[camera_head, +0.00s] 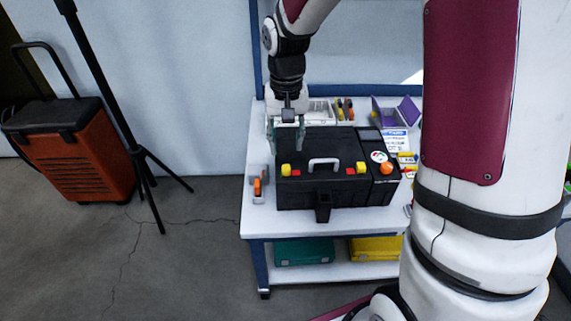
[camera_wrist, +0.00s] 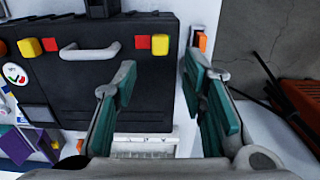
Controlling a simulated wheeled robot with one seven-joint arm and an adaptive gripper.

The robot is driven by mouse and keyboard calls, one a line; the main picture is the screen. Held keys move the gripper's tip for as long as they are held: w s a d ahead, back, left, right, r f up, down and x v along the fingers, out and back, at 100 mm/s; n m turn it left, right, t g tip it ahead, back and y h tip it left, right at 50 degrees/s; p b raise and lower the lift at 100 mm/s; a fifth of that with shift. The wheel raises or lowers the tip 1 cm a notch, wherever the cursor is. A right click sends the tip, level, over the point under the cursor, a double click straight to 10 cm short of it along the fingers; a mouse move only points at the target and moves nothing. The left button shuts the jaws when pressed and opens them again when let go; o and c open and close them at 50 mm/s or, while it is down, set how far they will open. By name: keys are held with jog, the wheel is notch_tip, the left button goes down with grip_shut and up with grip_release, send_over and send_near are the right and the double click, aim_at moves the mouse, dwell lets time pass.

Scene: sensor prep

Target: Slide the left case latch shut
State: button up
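The black case (camera_head: 322,190) lies closed on the white table, with a pale handle (camera_head: 323,161) in the middle of its lid. The left latch is a yellow knob (camera_head: 285,170) beside a small red block (camera_head: 296,170), with a visible gap between them in the wrist view. The wrist view shows the yellow knob (camera_wrist: 160,45) just beyond my fingertips. A matching right yellow knob (camera_head: 361,167) and red block sit across the handle. My gripper (camera_head: 286,143) points down at the case's back left corner, teal-padded fingers spread. The wrist view shows my gripper (camera_wrist: 160,68) empty.
An orange-handled item (camera_head: 257,187) in a grey holder stands left of the case. A purple open box (camera_head: 392,112) and small trays are behind it at the right. Green (camera_head: 304,252) and yellow cases lie on the lower shelf. A tripod and an orange trolley (camera_head: 75,160) stand left.

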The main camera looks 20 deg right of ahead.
aim_at(286, 166)
notch_tip(286, 166, down, 7)
jog(key=shift+f+b, duration=0.15)
jog(key=shift+b, duration=0.7)
jog(key=shift+c, duration=0.3)
grip_shut()
